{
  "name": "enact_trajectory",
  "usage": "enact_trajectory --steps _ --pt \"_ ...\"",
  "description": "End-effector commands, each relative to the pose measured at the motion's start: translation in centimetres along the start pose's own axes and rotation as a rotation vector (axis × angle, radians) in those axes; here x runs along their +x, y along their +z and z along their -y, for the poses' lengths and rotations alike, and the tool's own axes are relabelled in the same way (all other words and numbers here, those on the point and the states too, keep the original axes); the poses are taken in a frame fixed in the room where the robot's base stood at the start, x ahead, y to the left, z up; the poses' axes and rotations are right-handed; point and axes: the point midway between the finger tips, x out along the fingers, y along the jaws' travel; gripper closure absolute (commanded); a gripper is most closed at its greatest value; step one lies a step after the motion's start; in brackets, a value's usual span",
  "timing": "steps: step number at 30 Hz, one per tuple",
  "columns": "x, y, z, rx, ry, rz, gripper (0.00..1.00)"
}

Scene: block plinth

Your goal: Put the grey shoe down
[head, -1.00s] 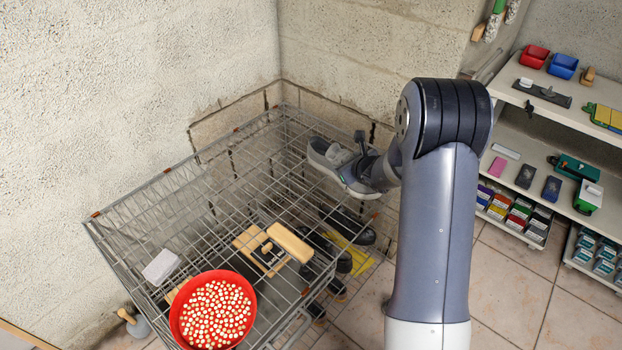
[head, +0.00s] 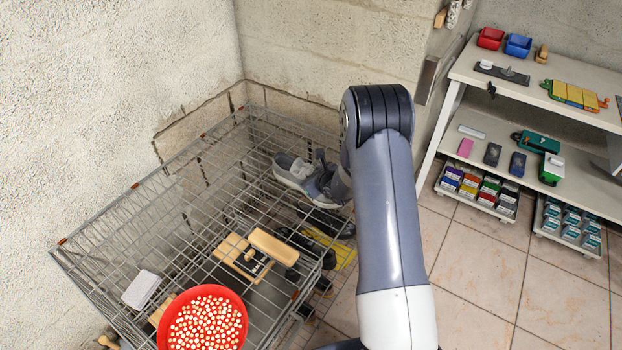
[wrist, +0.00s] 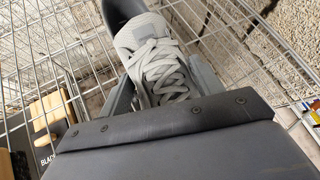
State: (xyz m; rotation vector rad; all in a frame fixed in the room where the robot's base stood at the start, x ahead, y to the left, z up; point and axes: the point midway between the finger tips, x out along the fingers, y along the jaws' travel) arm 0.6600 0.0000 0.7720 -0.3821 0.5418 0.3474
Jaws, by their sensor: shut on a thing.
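The grey shoe (head: 293,172) has a white sole and pale laces. It is at the far right part of the wire rack (head: 196,206) in the head view. My gripper (head: 326,180) is shut on it, with my arm reaching in from the right. In the wrist view the laced top of the shoe (wrist: 160,62) shows between the two fingers of my gripper (wrist: 162,84), with wire mesh around it. I cannot tell whether the sole touches the rack. The shoe's right end is partly hidden by my gripper.
A red bowl of small pale pieces (head: 207,322), a white block (head: 141,289) and wooden blocks (head: 272,247) are on the rack's near part. Dark shoes (head: 330,220) sit lower down. Walls stand behind and left; a white shelf (head: 540,110) is on the right.

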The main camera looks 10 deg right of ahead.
Motion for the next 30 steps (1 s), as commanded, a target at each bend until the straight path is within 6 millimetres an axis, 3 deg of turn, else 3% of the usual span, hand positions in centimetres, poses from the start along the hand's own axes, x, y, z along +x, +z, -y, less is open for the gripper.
enact_trajectory --steps 14,15,22,30 --pt "0.84 -1.1 -0.33 -0.001 -0.001 0.003 1.0" --pt "0.75 -1.06 -0.34 -0.001 -0.001 0.0 0.35" --pt "0.74 -1.05 -0.34 0.0 0.0 0.0 0.16" --pt "0.69 -0.98 -0.31 0.0 0.0 0.0 0.16"
